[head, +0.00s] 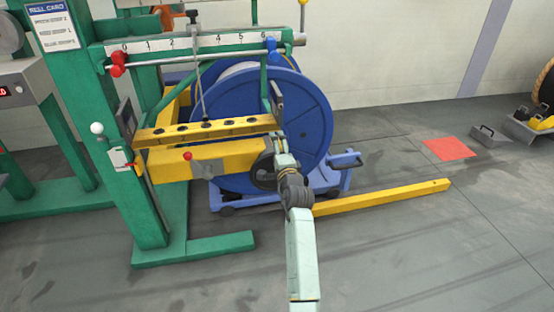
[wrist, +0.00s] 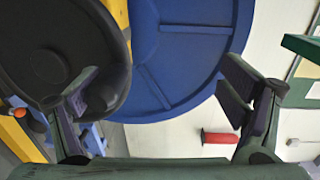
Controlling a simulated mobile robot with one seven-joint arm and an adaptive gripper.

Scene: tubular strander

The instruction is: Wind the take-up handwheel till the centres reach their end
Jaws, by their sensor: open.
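The dark take-up handwheel (head: 262,172) is at the right end of the yellow beam in the head view, partly hidden by my arm. In the wrist view the handwheel (wrist: 45,50) fills the upper left. My gripper (wrist: 160,82) is open, its fingers wide apart. Its left finger overlaps the wheel's rim and a dark bump there; I cannot tell whether they touch. Nothing is held between the fingers. The blue reel (head: 312,110) stands behind the wheel and shows in the wrist view (wrist: 185,60). The centres cannot be made out.
A green frame (head: 140,190) carries a numbered scale (head: 200,42) with a red marker (head: 118,62) near 0. A red-knobbed lever (head: 188,157) is on the yellow beam. A yellow bar (head: 385,197) lies low at right. A red mat (head: 447,150) is on the floor; front right floor is clear.

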